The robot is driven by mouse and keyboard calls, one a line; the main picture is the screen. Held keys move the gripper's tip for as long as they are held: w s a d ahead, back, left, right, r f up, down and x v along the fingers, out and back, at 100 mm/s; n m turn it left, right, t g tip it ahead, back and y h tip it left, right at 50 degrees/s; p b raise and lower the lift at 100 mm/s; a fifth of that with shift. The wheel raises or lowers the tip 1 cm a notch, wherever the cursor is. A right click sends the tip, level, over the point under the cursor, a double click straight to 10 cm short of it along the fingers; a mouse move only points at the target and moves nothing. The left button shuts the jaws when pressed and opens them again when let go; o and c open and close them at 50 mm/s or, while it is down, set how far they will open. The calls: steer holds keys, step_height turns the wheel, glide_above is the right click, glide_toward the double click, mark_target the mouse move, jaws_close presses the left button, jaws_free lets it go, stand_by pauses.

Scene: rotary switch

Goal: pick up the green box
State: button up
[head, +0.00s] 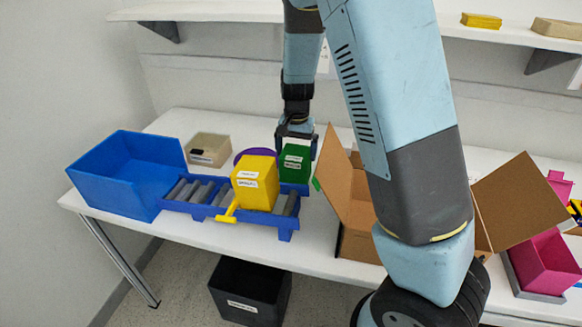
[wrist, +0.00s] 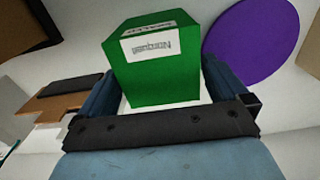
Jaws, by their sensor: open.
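The green box (head: 295,163) stands on the table behind the yellow box, just left of the open cardboard box. It has white labels. In the wrist view the green box (wrist: 158,65) is large and lies between my gripper's two fingers, with its labelled side in sight. My gripper (head: 297,138) is right at the box, from above and behind in the head view. The fingers (wrist: 160,95) are open, one on each side of the box. Whether they touch it I cannot tell.
A yellow box (head: 256,182) sits on a blue roller conveyor (head: 205,205) in front. A purple disc (wrist: 254,42) lies beside the green box. An open cardboard box (head: 345,190) stands close on the right. A blue bin (head: 120,175) and a beige box (head: 208,148) are at left.

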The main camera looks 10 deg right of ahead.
step_height(320, 180, down, 5)
stand_by(0.3)
steer(key=c, duration=0.8)
